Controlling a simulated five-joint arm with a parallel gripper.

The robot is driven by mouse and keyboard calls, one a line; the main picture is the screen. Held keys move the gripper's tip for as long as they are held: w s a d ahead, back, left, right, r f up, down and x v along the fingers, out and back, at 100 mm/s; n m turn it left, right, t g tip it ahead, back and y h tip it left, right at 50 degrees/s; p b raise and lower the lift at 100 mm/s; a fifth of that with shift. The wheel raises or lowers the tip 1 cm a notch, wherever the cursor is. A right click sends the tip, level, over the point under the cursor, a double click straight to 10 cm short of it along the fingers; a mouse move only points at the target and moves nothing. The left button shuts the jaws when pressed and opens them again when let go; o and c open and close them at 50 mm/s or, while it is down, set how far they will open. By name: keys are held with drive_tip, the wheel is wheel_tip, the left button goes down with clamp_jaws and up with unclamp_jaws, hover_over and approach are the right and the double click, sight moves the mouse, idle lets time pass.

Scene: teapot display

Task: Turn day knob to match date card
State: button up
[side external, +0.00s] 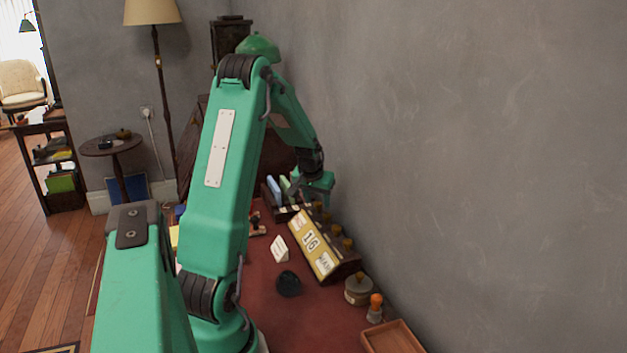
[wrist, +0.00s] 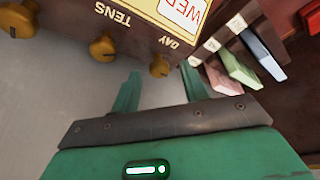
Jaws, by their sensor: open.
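The desk calendar (side external: 312,243) has a yellow face reading 16 and a month that looks like MAR or JAN; its weekday panel is small in the side view. In the wrist view the calendar (wrist: 135,30) shows WED in red, upside down. The brass day knob (wrist: 159,66) is under the DAY label, with the tens knob (wrist: 102,47) to its left. My gripper (wrist: 160,71) is open, its fingertips appearing on either side of the day knob; contact cannot be told. In the side view my gripper (side external: 316,186) is at the calendar's far end. A white card (side external: 279,248), probably the date card, stands before the calendar; its text is unreadable.
Pale-coloured upright items (wrist: 235,72) in a rack stand close to my right finger. The grey wall (side external: 470,150) runs close behind the calendar.

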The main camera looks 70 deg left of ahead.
drive_tip(key=shift+w+a+f, duration=0.1)
drive_tip(key=shift+f, duration=0.2)
clamp_jaws()
drive_tip(key=c, duration=1)
unclamp_jaws()
drive_tip(key=c, duration=1)
unclamp_jaws()
drive_tip(key=shift+a+m, duration=0.1)
drive_tip(key=shift+m, duration=0.6)
unclamp_jaws()
